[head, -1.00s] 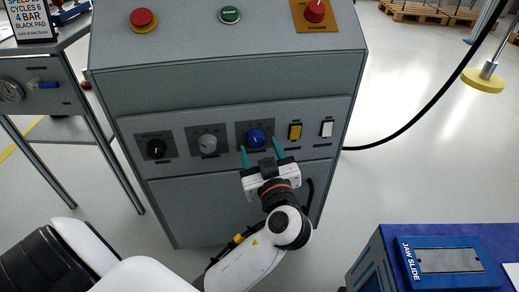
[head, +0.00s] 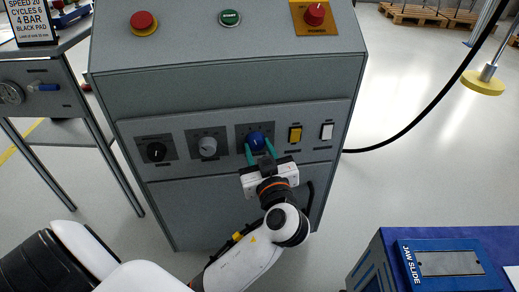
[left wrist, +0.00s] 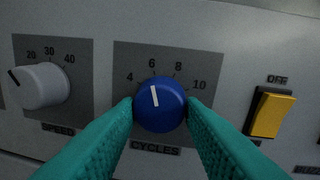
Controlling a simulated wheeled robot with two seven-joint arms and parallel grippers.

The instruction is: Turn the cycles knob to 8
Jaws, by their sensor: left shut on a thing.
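The blue cycles knob (left wrist: 160,104) sits on a dark plate marked 4, 6, 8 and 10 above the word CYCLES. Its white pointer line stands nearly upright with a slight lean left, toward the 6. In the head view the knob (head: 255,140) is third from the left on the cabinet's front panel. My left gripper (head: 260,151) is shut on it, with a teal finger on each side; the fingers also show in the left wrist view (left wrist: 160,112). My right gripper is not in view.
The grey speed knob (left wrist: 38,86) is left of the cycles knob, and a black knob (head: 156,150) is further left. A sign (head: 30,20) reads "CYCLES 6". A blue jaw slide (head: 450,264) is at lower right.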

